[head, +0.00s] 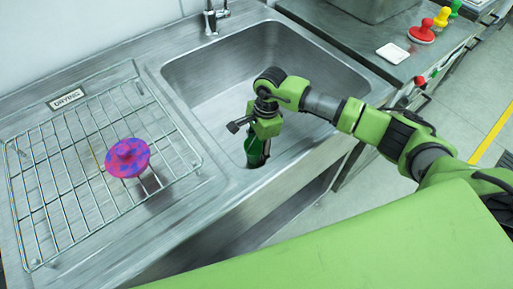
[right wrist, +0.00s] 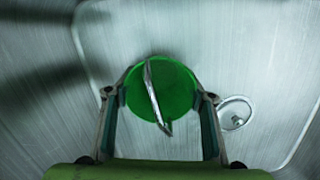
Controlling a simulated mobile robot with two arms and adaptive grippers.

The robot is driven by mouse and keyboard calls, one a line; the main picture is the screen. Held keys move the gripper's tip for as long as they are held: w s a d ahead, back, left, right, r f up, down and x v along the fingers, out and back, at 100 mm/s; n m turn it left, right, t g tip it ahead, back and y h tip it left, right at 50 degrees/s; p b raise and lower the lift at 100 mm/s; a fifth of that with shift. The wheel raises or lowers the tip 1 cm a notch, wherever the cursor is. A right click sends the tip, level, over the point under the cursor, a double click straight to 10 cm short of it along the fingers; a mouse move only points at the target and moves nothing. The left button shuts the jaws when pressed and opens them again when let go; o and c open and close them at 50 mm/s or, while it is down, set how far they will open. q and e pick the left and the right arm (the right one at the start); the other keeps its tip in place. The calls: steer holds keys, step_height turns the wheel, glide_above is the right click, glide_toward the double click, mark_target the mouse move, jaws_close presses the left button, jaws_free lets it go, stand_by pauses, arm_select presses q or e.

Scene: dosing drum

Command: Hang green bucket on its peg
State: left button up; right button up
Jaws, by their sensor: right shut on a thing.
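My right gripper (head: 262,130) reaches in from the right over the front part of the sink. It is shut on the green bucket (head: 254,152), which hangs below the fingers, partly covered by them. In the right wrist view the bucket (right wrist: 160,100) shows as a round green shape between the two fingers (right wrist: 160,95), with a thin metal handle (right wrist: 152,95) crossing it. How far the bucket is above the sink floor I cannot tell. I cannot make out its peg in either view. My left gripper is not in view.
The steel sink (head: 205,75) has a faucet (head: 214,16) behind it. A wire drying rack (head: 75,190) on the left holds a purple-and-blue round object (head: 127,157). Red (head: 422,33), yellow (head: 441,17) and green knobbed pieces and a white square (head: 392,53) are on the right counter.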

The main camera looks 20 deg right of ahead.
steer(key=shift+f+b, duration=0.3)
steer(key=shift+b, duration=0.05)
steer(key=o, duration=1.3)
steer(key=shift+c, duration=0.2)
steer(key=shift+r, duration=0.1)
steer(key=shift+r+p, duration=0.15)
steer(key=shift+p, duration=0.3)
step_height(320, 180, up, 14)
steer(key=d+p, duration=0.2)
steer(key=p, duration=0.5)
steer(key=shift+s+f, duration=0.2)
steer(key=shift+f, duration=0.05)
